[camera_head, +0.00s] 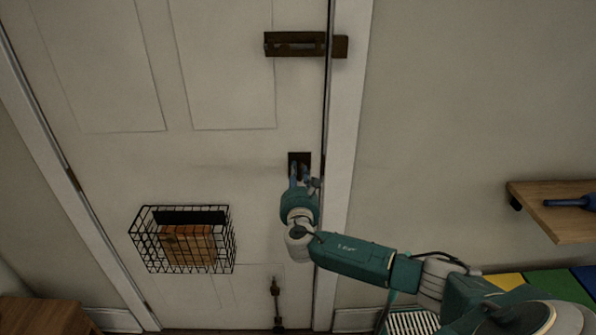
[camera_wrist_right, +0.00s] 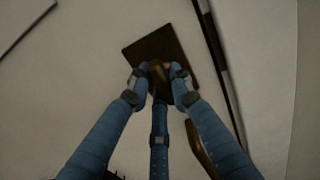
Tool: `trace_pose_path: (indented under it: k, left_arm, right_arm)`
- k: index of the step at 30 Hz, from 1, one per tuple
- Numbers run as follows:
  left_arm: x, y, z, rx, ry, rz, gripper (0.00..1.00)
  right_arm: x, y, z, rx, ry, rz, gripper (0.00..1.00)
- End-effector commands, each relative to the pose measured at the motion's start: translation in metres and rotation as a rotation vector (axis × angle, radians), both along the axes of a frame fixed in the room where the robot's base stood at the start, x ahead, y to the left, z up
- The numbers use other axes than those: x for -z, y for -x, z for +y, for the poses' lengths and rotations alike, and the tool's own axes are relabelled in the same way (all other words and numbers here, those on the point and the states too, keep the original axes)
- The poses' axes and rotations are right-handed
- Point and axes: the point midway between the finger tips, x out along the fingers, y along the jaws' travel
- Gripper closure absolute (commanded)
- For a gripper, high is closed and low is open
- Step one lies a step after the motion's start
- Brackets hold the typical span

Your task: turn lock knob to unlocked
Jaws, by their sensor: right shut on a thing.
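The lock is a dark square plate (camera_head: 299,157) on the white door near its right edge, below a dark slide bolt. In the right wrist view the plate (camera_wrist_right: 142,52) looks tilted, and its brassy knob (camera_wrist_right: 158,71) shows between my fingertips. My right gripper (camera_head: 300,178) reaches up to the plate from below. In the wrist view its blue fingers (camera_wrist_right: 159,78) are closed around the knob, which they partly hide. I cannot tell from these frames which way the knob is turned. My left gripper is not in view.
A slide bolt (camera_head: 297,44) sits higher on the door (camera_head: 130,65). A black wire basket (camera_head: 222,250) with a wooden block hangs lower left. A floor bolt (camera_head: 277,300) is near the door's bottom. A wooden shelf (camera_head: 550,212) juts from the right wall.

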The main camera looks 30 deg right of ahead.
Motion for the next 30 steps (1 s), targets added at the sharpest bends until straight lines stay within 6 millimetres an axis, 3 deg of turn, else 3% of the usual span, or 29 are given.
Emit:
trace_pose_path:
  k: [11,12,15,25,30]
  left_arm:
    - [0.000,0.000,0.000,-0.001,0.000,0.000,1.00]
    - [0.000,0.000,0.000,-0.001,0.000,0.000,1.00]
    - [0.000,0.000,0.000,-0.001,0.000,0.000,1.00]
    - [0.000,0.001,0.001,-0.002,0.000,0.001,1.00]
    - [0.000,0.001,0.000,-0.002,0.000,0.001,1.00]
  right_arm:
    - [0.002,0.000,0.000,-0.001,0.007,0.006,1.00]
    - [0.002,0.000,0.000,-0.001,0.007,0.006,0.74]
    - [0.001,0.000,0.000,-0.001,0.006,0.006,0.60]
    - [0.001,0.003,0.002,-0.001,0.005,0.004,0.60]
    - [0.002,0.023,0.014,-0.004,0.003,0.005,0.60]
